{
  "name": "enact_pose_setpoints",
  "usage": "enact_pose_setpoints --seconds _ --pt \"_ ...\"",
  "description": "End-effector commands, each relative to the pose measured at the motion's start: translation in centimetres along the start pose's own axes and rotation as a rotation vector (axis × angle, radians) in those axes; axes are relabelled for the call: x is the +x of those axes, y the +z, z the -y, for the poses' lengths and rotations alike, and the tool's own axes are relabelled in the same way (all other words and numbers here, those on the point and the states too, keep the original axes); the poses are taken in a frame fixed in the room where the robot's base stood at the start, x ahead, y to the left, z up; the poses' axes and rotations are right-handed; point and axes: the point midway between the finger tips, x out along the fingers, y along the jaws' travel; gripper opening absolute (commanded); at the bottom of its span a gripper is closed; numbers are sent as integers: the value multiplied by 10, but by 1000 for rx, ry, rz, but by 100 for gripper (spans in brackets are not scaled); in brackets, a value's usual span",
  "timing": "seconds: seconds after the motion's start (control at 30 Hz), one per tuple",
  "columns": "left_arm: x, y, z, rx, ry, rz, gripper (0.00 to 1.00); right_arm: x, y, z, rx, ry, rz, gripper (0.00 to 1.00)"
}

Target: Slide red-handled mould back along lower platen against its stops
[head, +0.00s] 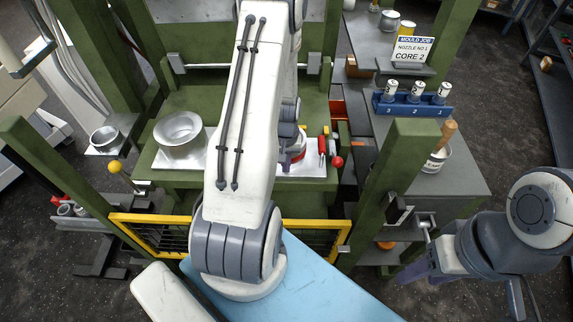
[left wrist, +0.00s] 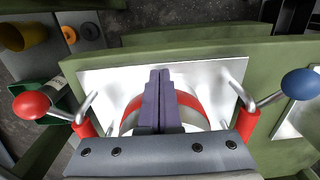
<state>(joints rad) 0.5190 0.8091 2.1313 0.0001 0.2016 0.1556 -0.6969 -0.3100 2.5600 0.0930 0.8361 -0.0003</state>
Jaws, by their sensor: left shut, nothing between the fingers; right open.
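The red-handled mould shows in the left wrist view as a bright metal plate (left wrist: 205,76) with a red-banded round body (left wrist: 187,102) and a red handle on each side (left wrist: 248,121). It lies on the green lower platen (head: 180,178); in the head view, its plate (head: 312,168) is partly hidden by my left arm. My left gripper (left wrist: 158,76) is shut and empty, its purple fingers over the mould's round body. Contact cannot be told. My right gripper (head: 428,268) is open and empty at the right, outside the press. The stops are not clearly visible.
A flanged metal pot (head: 181,132) stands left on the platen. A yellow guard rail (head: 150,220) crosses the front; green posts (head: 397,170) flank it. A red ball knob (left wrist: 31,104) and a blue one (left wrist: 300,83) flank the mould. A grey bench (head: 465,175) stands right.

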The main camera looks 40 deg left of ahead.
Motion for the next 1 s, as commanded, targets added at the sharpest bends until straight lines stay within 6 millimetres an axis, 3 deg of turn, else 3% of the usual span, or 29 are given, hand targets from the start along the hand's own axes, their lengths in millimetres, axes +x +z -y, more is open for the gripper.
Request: enact_pose_setpoints --seconds 0.4,0.83,1.0 --pt "0 -50 0 -1 1 -8 0 5 0 0 0 0 0 50" --pt "-2 -53 0 0 1 -13 0 5 0 0 0 0 0 50" --pt "-2 -37 -2 0 1 -6 0 2 0 0 0 0 0 50"
